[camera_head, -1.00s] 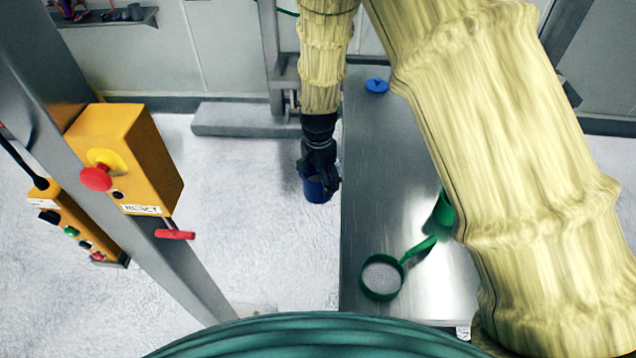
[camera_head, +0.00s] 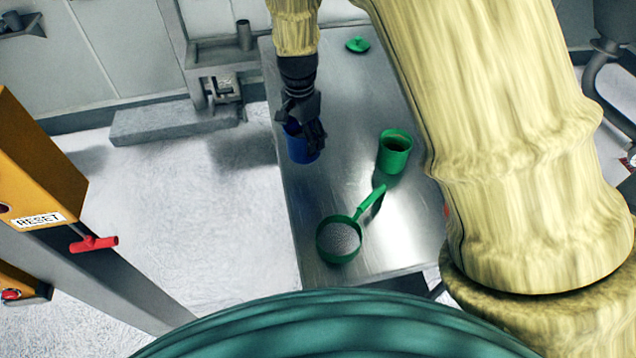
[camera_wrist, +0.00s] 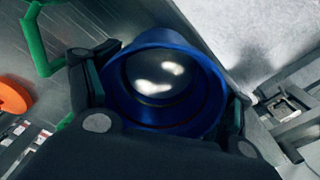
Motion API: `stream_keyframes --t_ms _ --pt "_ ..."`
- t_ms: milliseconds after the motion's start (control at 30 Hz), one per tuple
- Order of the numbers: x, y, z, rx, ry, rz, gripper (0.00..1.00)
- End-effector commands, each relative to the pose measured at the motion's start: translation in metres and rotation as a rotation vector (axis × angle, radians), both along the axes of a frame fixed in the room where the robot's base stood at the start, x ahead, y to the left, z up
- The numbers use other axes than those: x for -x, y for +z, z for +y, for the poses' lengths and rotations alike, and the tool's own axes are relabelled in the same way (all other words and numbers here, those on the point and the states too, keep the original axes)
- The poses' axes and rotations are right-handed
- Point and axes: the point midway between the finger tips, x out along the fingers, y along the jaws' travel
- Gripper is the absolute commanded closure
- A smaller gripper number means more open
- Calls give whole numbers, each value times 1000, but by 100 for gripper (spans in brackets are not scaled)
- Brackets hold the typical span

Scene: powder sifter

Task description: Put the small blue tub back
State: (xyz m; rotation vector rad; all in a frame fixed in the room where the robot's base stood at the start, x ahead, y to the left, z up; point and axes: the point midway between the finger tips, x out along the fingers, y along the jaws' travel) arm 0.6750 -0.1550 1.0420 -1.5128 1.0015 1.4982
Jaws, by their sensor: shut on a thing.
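My gripper (camera_head: 305,122) is shut on the small blue tub (camera_head: 299,150). In the head view the tub hangs below my fingers, overlapping the left edge of the metal table (camera_head: 325,180). I cannot tell how high it is above the table top. In the wrist view my gripper (camera_wrist: 168,98) has a finger on each side of the tub (camera_wrist: 205,75). The tub's open mouth faces the camera, with a dark inside and bright spots. My gripper hides part of the tub in the head view.
A green tub (camera_head: 395,152) stands on the table to the right. A green sieve (camera_head: 340,238) with grey-white powder lies nearer, its handle toward that tub. A green lid (camera_head: 358,45) lies at the far end. A yellow reset box (camera_head: 30,165) stands left.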

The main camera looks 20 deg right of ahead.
Motion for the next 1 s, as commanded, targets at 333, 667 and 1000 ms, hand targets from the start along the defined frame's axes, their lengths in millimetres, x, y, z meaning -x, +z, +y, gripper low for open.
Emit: stream_keyframes --t_ms 333,667,1000 --pt "11 2 -39 -16 -99 -1 60" --pt "12 -34 -40 -16 -102 1 60" --pt "12 -57 -40 -17 -102 0 60"
